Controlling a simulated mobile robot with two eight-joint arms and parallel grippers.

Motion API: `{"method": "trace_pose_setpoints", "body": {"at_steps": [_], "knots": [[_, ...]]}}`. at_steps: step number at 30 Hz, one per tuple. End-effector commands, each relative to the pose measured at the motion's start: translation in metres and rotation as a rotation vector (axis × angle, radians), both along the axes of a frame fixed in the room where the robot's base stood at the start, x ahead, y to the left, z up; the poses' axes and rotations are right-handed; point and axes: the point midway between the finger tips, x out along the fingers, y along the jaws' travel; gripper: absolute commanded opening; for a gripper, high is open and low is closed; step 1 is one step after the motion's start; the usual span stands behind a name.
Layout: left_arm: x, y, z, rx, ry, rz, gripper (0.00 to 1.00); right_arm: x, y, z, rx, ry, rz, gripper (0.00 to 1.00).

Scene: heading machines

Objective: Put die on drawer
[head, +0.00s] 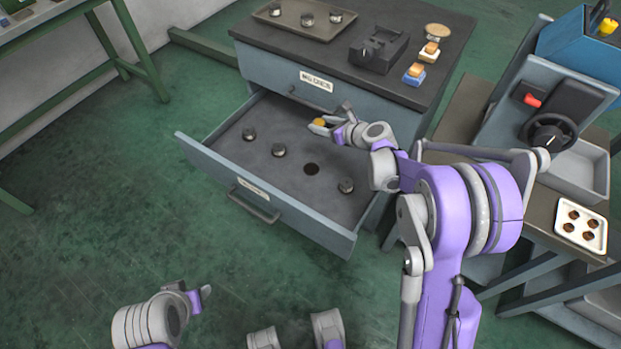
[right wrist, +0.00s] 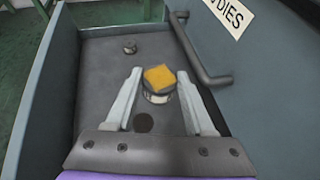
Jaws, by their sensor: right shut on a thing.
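The open drawer (head: 218,163) extends from the grey cabinet, with a few small metal dies, such as this die (head: 279,150), standing in a row with a dark round spot (head: 311,169). My right gripper (head: 323,123) is over the drawer's inner part, shut on a die with an orange square top (right wrist: 159,77). In the right wrist view, a round metallic part shows under that top between the fingers. The drawer floor lies below; the gap is hard to judge. My left gripper (head: 200,297) is low at left, away from the drawer; its jaw opening is unclear.
The cabinet top (head: 340,50) bears a tray (head: 277,22) with several dies, a black fixture (head: 379,50) and orange-topped blocks (head: 414,73). A white tray (head: 581,225) with brown round pieces is at right. Open green floor lies left of the drawer.

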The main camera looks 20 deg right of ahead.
Motion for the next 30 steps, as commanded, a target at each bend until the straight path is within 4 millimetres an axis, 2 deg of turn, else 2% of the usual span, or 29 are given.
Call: {"method": "trace_pose_setpoints", "body": {"at_steps": [1, 3, 7, 11, 19, 26, 30], "knots": [[0.0, 0.0, -0.023, 0.0, 0.008, 0.0, 0.5, -0.002, 0.006, -0.029, 0.003, 0.0, 0.014, 0.0], [0.001, 0.0, -0.037, 0.0, 0.013, 0.0, 0.5, -0.004, 0.013, -0.047, 0.004, -0.004, 0.033, 0.0], [0.002, 0.0, -0.055, 0.0, 0.019, 0.0, 0.5, -0.006, 0.022, -0.07, 0.006, -0.01, 0.058, 0.0], [0.003, 0.0, -0.063, 0.0, 0.022, 0.0, 0.5, -0.007, 0.026, -0.083, 0.005, -0.013, 0.07, 0.0], [0.004, 0.0, -0.078, 0.0, 0.027, 0.0, 0.5, -0.008, 0.027, -0.13, 0.006, -0.015, 0.071, 0.0], [0.005, 0.0, -0.083, 0.0, 0.028, 0.0, 0.5, -0.008, 0.027, -0.148, 0.006, -0.015, 0.071, 0.0], [0.005, 0.0, -0.089, 0.0, 0.031, 0.0, 0.5, -0.008, 0.027, -0.168, 0.006, -0.015, 0.071, 0.0]]}}
